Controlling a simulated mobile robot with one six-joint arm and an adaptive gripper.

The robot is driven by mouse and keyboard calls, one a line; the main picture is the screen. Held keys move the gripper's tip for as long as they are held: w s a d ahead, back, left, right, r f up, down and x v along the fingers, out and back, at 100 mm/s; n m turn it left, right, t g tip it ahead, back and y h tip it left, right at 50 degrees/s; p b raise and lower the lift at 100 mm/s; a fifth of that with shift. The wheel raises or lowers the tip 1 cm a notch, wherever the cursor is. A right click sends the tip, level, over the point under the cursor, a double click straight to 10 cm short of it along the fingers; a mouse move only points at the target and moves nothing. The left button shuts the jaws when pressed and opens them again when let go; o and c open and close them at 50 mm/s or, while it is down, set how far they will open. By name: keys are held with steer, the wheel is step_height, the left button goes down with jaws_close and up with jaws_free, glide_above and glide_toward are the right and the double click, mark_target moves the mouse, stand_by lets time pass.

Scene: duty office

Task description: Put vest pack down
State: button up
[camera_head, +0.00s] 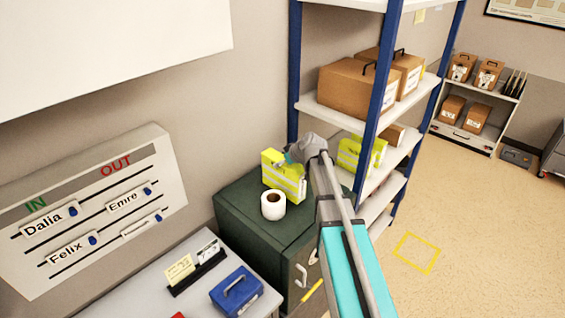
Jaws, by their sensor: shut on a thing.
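The vest pack (284,180) is a bright yellow-green pack with pale stripes, over the top of the dark green cabinet (240,208). My gripper (287,160) is shut on its upper right part. I cannot tell whether the pack's underside touches the cabinet top. A white paper roll (273,205) stands on the cabinet just in front of the pack. My arm reaches up from the lower right and hides part of the cabinet and the shelf behind.
A blue-post shelf (370,100) beside the cabinet holds cardboard boxes (345,88) and another yellow-green pack (350,155). A desk (150,290) with a blue box (236,292) and a card holder (198,270) is at lower left. An in/out board (95,205) hangs on the wall.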

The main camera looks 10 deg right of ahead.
steer(key=s+r+p, duration=1)
steer(key=s+r, duration=0.1)
steer(key=s, duration=0.3)
steer(key=shift+d, duration=0.2)
steer(key=shift+s+f, duration=0.1)
steer(key=shift+s, duration=0.05)
stand_by(0.7)
